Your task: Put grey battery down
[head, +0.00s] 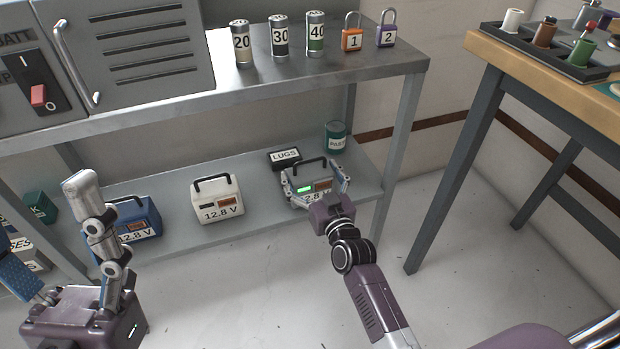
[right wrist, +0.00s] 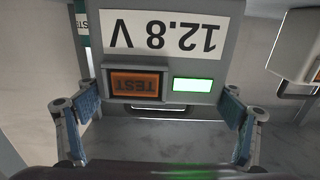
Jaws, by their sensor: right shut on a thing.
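The grey battery (head: 302,176), with a 12.8 V label, a lit green display and an orange TEST button, is at the right part of the lower shelf (head: 262,226). My right gripper (head: 316,188) is shut on it, one finger at each side. In the right wrist view the battery (right wrist: 222,55) appears upside down between the blue finger pads. Its underside is hidden, so I cannot tell whether it touches the shelf. My left gripper (head: 48,230) is at the lower left, fingers spread, empty.
A white battery (head: 217,200) and a blue battery (head: 140,220) stand to the left on the lower shelf. A LUGS box (head: 284,159) and a green PASTE tin (head: 335,137) are behind the grey battery. The upper shelf (head: 390,66) overhangs; a table leg (head: 450,170) is at right.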

